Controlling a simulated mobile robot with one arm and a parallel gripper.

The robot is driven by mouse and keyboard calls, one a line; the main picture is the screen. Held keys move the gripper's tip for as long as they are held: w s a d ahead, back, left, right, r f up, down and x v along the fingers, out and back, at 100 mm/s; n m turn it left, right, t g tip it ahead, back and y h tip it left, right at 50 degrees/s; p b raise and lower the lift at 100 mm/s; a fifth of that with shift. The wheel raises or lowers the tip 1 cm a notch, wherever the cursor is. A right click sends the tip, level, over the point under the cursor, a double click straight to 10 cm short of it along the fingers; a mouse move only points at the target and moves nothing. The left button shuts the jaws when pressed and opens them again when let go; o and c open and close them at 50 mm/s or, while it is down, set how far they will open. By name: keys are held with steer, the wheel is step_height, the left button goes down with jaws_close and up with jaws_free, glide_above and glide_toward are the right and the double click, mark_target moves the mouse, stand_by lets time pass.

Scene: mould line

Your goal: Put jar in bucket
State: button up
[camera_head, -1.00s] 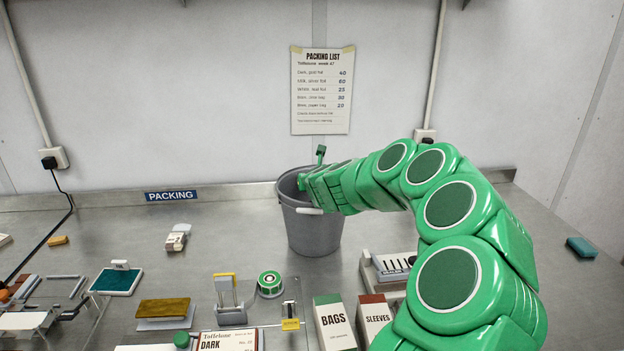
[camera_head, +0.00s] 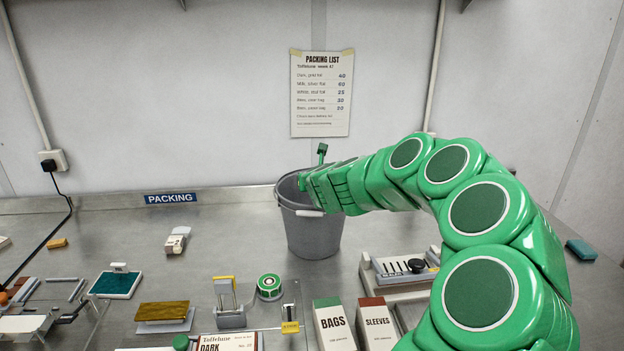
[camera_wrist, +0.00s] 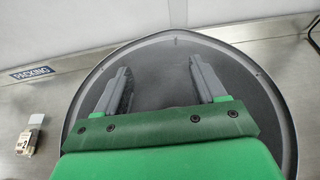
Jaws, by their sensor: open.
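The grey bucket (camera_head: 314,235) stands upright on the steel bench, against the back wall side. In the wrist view its rim (camera_wrist: 284,110) surrounds my gripper (camera_wrist: 159,68). My gripper's two grey fingers are apart with nothing seen between them, and they point down over the bucket's dark inside. In the head view my green arm reaches over the bucket's right rim, and my gripper is mostly hidden there. I cannot make out a jar in either view. The bottom of the bucket is hidden in the head view and too dark to read in the wrist view.
The BAGS box (camera_head: 334,326) and SLEEVES box (camera_head: 376,325) stand in front of the bucket. A green tape roll (camera_head: 269,286) and a clip-like stand (camera_head: 229,306) are to their left. A slotted device (camera_head: 403,268) lies right of the bucket.

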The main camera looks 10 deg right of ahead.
steer(key=s+a+r+n+y, duration=0.3)
steer(key=s+a+r+n, duration=0.2)
steer(key=s, duration=0.3)
steer(key=s+a+r+n+y, duration=0.2)
steer(key=s+a+r+n, duration=0.25)
steer(key=s+r, duration=0.2)
steer(key=s+a+f+n+g+y, duration=0.1)
steer(key=s+a+n+g, duration=0.15)
steer(key=s+n, duration=0.4)
steer(key=s+a+f+n+g+y, duration=0.1)
steer(key=s+a+n+g+y, duration=0.15)
steer(key=s+n, duration=0.4)
steer(key=s+d+f+n+g+h, duration=0.2)
steer(key=s+d, duration=0.4)
steer(key=s, duration=0.5)
steer(key=s+d+f+n+g+h, duration=0.3)
steer(key=s+d+f+n+g, duration=0.1)
steer(key=s, duration=0.7)
steer(key=s+d+f+n+g+h, duration=0.3)
steer(key=s+d+n, duration=0.4)
steer(key=s, duration=0.4)
step_height(320, 180, down, 3)
steer(key=shift+s+d+r+g, duration=0.2)
steer(key=shift+s+d+g, duration=0.1)
steer(key=shift+d+g, duration=0.25)
steer(key=shift+a, duration=0.1)
